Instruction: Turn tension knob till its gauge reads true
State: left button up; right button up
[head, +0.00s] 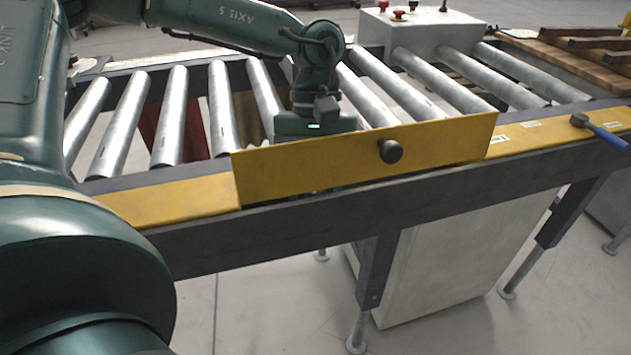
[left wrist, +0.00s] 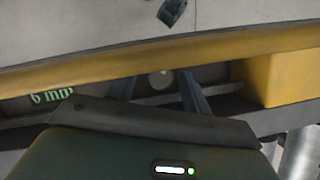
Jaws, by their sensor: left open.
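The dark round knob (head: 391,151) sticks out from the front face of the upright yellow panel (head: 300,170) in the head view. My left gripper (head: 315,124) is over the rollers, behind the panel and left of the knob, apart from it. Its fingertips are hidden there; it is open. In the left wrist view, the gripper body (left wrist: 150,125) fills the bottom. Green "6 mm" text (left wrist: 52,96) shows below a yellow edge (left wrist: 170,55). I cannot tell whether it is the gauge's reading, and no gauge face shows in the head view. My right gripper is not in view.
Metal rollers (head: 172,115) run along the conveyor behind its yellow rail (head: 165,202). A blue-handled tool (head: 602,131) lies on the rail at right. A pale control box (head: 420,28) with red buttons stands at the back. Wooden boards (head: 570,62) lie at the far right.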

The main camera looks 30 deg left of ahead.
pick_arm(q)
jog(key=c, duration=1)
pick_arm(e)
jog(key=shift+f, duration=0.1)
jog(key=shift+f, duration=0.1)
